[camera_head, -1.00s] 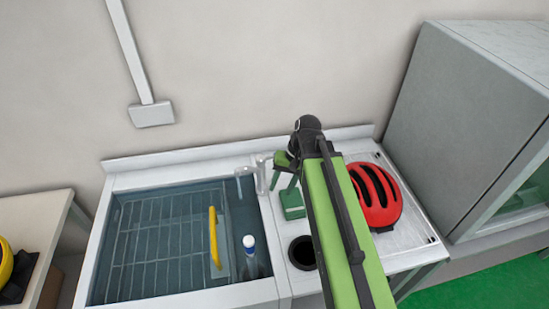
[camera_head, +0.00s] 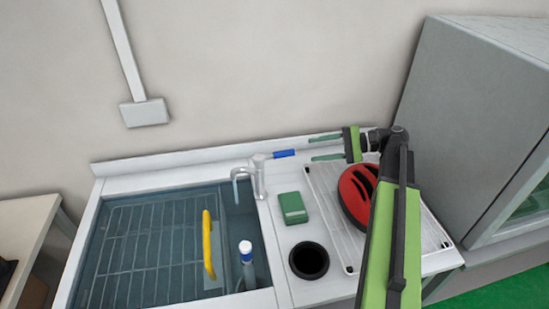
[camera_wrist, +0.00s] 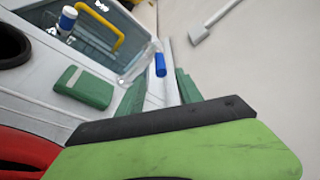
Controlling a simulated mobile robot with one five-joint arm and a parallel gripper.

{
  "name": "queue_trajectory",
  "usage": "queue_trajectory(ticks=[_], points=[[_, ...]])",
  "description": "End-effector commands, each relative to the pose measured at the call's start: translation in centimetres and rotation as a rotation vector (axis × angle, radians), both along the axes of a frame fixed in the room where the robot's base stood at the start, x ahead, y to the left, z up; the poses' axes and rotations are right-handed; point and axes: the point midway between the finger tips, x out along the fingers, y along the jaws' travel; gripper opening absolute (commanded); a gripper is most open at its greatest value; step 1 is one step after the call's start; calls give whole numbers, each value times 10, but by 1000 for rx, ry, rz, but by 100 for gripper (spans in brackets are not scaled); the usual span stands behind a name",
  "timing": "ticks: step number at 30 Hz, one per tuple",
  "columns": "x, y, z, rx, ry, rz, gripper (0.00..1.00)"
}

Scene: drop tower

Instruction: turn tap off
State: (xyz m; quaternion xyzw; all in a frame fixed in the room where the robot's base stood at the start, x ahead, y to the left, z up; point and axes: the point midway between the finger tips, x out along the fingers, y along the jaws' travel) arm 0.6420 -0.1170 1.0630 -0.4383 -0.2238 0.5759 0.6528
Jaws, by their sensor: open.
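The tap (camera_head: 257,177) stands at the right rear edge of the sink, its spout over the basin. Its lever, with a blue end (camera_head: 284,154), points right toward my gripper (camera_head: 325,148). My gripper is open and empty, its two green fingers pointing left, to the right of the blue end and apart from it. In the wrist view the blue lever end (camera_wrist: 160,65) shows between the fingers (camera_wrist: 158,95), beyond their tips. A thin stream below the spout cannot be made out for certain.
The sink (camera_head: 150,240) holds a rack, a yellow-handled item (camera_head: 208,245) and a white-capped bottle (camera_head: 246,252). A green box (camera_head: 292,207), a round black hole (camera_head: 309,260) and a red helmet (camera_head: 356,195) are on the counter. A grey cabinet (camera_head: 460,120) stands right.

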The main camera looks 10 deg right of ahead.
Motion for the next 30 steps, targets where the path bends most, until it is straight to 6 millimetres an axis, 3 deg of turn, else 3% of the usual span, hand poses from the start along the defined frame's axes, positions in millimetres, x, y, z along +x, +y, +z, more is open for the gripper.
queue_trajectory(ticks=[9, 15, 21, 29, 30], points=[[18, 80, -21, 0, 0, 4, 42], [28, 117, -28, -1, 0, 3, 42], [33, 133, -31, 0, 0, 1, 42], [33, 135, -30, -1, 0, 3, 42], [33, 135, -30, -1, 0, 3, 37]])
